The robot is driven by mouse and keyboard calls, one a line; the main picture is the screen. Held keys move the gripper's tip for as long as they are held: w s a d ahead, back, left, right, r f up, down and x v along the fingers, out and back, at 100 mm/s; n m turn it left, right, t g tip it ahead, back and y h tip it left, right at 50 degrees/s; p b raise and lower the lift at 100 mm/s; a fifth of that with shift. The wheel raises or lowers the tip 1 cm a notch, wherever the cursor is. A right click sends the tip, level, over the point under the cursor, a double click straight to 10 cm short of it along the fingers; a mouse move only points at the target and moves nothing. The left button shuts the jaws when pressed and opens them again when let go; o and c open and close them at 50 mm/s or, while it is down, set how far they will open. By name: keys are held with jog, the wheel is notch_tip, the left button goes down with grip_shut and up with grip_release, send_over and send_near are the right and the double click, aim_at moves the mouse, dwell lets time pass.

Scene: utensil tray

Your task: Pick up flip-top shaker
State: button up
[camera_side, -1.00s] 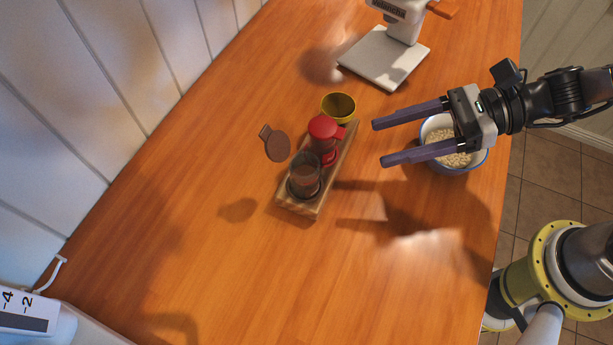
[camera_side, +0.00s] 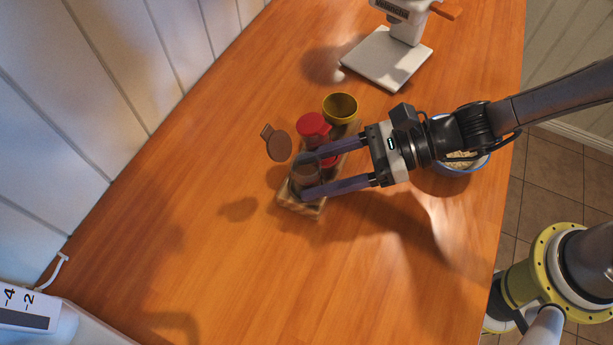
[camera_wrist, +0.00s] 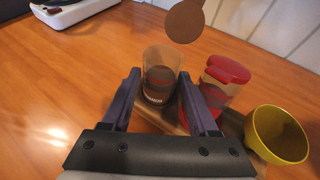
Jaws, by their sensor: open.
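A clear cup-like shaker (camera_side: 305,180) with brown contents stands at the near end of a wooden rack (camera_side: 291,207); it also shows in the wrist view (camera_wrist: 160,62). A red-capped shaker (camera_side: 312,124) is behind it on the rack, seen in the wrist view (camera_wrist: 226,70) to its right. I cannot tell for certain which is the flip-top one. My gripper (camera_side: 303,175) is open, its fingers on either side of the clear shaker; in the wrist view the fingertips (camera_wrist: 159,74) flank it. Contact is not clear. The far finger partly hides the red shaker.
A brown disc with a tab (camera_side: 278,146) is raised beside the rack. A yellow cup (camera_side: 341,107) is at the rack's far end. A bowl of grains (camera_side: 462,160) is partly hidden under my arm. A white machine (camera_side: 385,58) stands at the back. The front table is clear.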

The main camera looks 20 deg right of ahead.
jog(key=shift+x, duration=1.05)
jog(key=shift+f, duration=0.1)
grip_shut()
